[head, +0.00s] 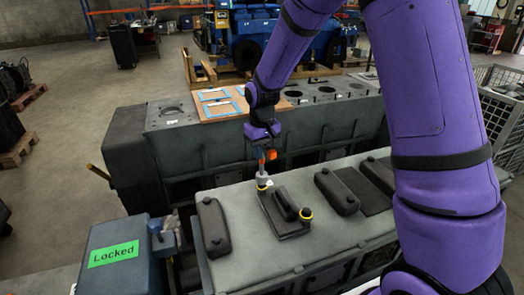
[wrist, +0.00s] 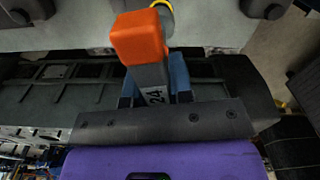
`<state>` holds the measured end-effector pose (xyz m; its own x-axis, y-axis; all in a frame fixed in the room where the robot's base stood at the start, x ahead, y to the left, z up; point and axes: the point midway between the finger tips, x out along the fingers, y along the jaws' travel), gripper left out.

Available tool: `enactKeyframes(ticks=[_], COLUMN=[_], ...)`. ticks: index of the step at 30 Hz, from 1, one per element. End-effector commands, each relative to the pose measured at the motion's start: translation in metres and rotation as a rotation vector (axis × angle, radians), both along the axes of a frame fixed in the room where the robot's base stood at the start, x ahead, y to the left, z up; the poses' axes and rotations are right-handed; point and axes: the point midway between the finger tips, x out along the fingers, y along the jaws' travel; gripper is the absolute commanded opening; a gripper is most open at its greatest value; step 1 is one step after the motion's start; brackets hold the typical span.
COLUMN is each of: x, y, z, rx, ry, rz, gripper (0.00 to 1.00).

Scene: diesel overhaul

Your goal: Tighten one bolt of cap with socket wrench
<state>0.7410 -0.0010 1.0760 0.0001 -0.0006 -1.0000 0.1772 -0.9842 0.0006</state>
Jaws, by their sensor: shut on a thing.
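The cap (head: 285,207) is a dark plate with a raised handle-like ridge on the grey engine block top. It has a bolt with a yellow ring at each of two corners, a near right bolt (head: 305,213) and a far left bolt (head: 263,185). My gripper (head: 262,148) is shut on the socket wrench (head: 262,174), which has an orange end and a grey body marked 24 (wrist: 154,95). The wrench points down, its lower end at the far left bolt; I cannot tell whether it is fully seated.
Other dark covers (head: 212,228) sit on the block (head: 260,262) beside the cap. A blue-grey box with a green "Locked" label (head: 114,254) stands at the left. A second block (head: 160,150) with a wooden board (head: 220,103) lies behind. Open floor is at the left.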

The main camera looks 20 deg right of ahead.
Motion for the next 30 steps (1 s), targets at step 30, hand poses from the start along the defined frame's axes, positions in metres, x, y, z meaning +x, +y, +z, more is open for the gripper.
enactKeyframes(ticks=[30], x=[0.0006], y=[-0.0013], z=[0.0001], rx=[-0.001], ry=[-0.001], rz=[0.922], gripper=[0.00])
